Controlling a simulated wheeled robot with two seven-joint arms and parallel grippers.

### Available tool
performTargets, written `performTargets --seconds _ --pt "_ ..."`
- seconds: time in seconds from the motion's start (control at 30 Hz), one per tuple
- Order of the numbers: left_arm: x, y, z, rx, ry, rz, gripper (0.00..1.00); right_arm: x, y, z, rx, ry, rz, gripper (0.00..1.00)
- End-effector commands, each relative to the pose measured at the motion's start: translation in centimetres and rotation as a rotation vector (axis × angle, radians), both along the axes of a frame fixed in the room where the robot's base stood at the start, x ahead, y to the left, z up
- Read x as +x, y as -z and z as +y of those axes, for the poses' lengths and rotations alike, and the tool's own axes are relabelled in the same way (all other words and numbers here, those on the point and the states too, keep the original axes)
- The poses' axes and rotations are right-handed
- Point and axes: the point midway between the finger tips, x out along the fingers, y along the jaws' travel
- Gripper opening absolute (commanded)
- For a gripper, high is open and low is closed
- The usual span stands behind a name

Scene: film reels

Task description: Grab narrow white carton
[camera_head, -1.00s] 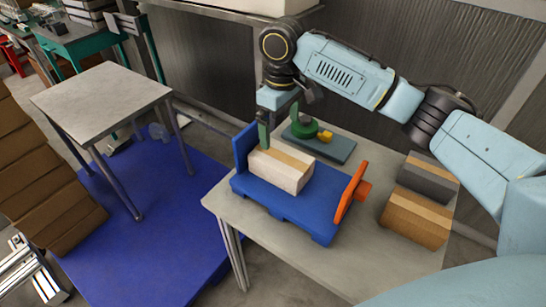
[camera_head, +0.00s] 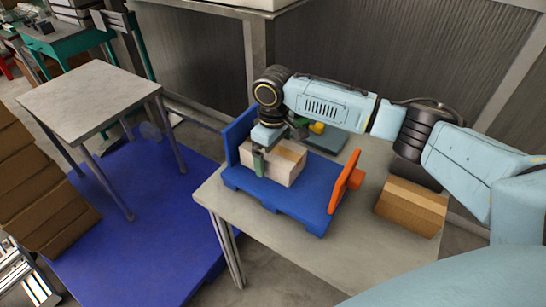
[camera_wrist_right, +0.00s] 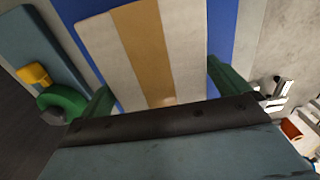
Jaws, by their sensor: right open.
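The narrow white carton (camera_head: 289,169) has a tan tape stripe and lies in a blue tray-like holder (camera_head: 290,202) on the grey table. My right gripper (camera_head: 279,145) is open over the carton, pointing down, with one green finger at its near side. In the right wrist view the carton (camera_wrist_right: 187,45) lies between the two open green fingers (camera_wrist_right: 160,82), with its stripe running between them. Whether either finger touches it I cannot tell. The carton's far part is partly hidden by the wrist in the head view. My left gripper is not in view.
An orange end piece (camera_head: 346,180) stands at the holder's right end. A brown carton (camera_head: 411,208) lies to the right on the table. Behind the wrist is a slate plate (camera_head: 332,142) with a green and yellow item. A separate bare table (camera_head: 90,98) stands left.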

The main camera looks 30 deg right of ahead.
Motion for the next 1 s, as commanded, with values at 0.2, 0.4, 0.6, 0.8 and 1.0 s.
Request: performTargets --seconds 0.2,0.4,0.6,0.8,1.0 --pt "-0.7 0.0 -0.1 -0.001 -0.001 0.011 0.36 0.0 -0.1 0.0 0.0 0.0 0.0 0.91" --pt "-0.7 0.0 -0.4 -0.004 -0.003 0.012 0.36 0.0 -0.1 0.0 0.0 0.0 0.0 0.65" --pt "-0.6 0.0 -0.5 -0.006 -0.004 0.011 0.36 0.1 -0.2 0.0 0.0 0.0 -0.002 0.48" --pt "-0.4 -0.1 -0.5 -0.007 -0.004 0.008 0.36 0.1 -0.5 0.0 0.001 0.0 -0.003 0.48" --pt "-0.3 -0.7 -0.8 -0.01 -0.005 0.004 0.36 0.1 -3.5 0.0 0.001 0.0 -0.006 0.48"
